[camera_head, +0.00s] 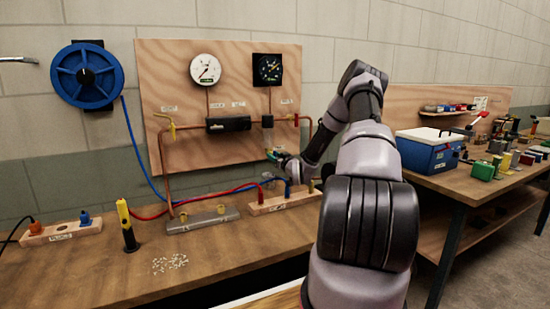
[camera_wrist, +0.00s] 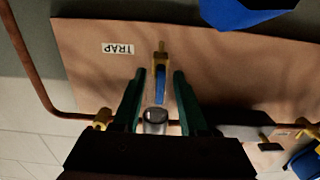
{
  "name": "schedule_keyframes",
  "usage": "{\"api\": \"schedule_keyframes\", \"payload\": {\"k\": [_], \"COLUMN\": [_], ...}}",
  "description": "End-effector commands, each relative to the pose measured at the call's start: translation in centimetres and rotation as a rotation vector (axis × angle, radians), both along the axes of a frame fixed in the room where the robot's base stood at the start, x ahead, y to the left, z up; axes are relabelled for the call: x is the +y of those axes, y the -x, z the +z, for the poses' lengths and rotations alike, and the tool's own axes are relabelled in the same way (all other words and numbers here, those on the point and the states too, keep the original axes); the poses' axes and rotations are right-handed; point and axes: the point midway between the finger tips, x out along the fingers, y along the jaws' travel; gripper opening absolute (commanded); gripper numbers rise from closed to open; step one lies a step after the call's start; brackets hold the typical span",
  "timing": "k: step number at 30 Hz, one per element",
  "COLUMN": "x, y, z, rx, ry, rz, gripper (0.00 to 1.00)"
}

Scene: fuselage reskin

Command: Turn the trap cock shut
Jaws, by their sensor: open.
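In the wrist view the trap cock shows as a brass body (camera_wrist: 161,52) with a blue lever (camera_wrist: 160,86). It sits against the wooden panel beside an upside-down TRAP label (camera_wrist: 118,49). My gripper (camera_wrist: 159,74) is open, with one green finger on each side of the blue lever. Gaps show between the fingers and the lever; contact cannot be made out. A grey, glassy round part (camera_wrist: 155,119) lies between the fingers nearer the palm. In the head view my gripper (camera_head: 273,155) is low on the panel, below the trap body (camera_head: 267,122), and hides the cock.
The upright panel (camera_head: 180,75) carries gauges, copper pipes, a black box (camera_head: 228,124) and a yellow-handled valve (camera_head: 168,125). Hoses and a wooden block (camera_head: 268,206) lie on the bench below my gripper. A blue cool box (camera_head: 428,150) stands on the right bench.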

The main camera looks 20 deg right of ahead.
Motion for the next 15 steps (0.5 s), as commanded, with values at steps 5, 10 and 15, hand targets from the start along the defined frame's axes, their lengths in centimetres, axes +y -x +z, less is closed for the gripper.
{"api": "schedule_keyframes", "payload": {"k": [5,10,15], "x": [-0.1,-0.3,-0.4], "y": [1.2,4.5,7.8], "z": [0.0,0.0,0.0], "rx": [0.001,0.003,0.002], "ry": [0.000,-0.001,-0.001], "rz": [-0.001,-0.002,-0.002], "gripper": [0.42,0.42,0.42]}}
